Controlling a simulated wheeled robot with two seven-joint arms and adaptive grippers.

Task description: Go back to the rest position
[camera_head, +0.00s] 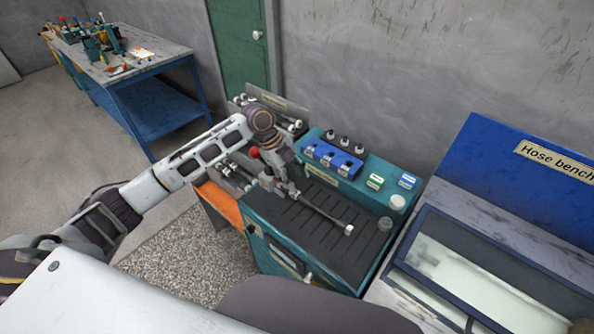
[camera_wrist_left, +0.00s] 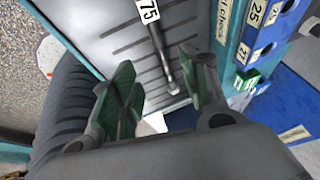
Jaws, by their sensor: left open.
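My left arm comes in from the left in the head view, and its gripper (camera_head: 277,182) is over the dark slotted top (camera_head: 297,218) of the teal bench. In the left wrist view the gripper (camera_wrist_left: 158,60) has its green-padded fingers spread, with nothing held between them. A long metal tool (camera_head: 325,214) with a rounded end lies on the slotted top. The tool (camera_wrist_left: 158,42) also shows beyond the fingers, with a white tag reading 75 on it. The head view cannot show the gap between fingertips and tool. My right gripper is out of view.
A blue block (camera_head: 332,158) with tagged slots and black knobs stands behind the slotted top. The hose bench (camera_head: 520,170) with a glass-topped tank is at right. A blue-framed worktable (camera_head: 150,62) stands far left. Floor between is clear.

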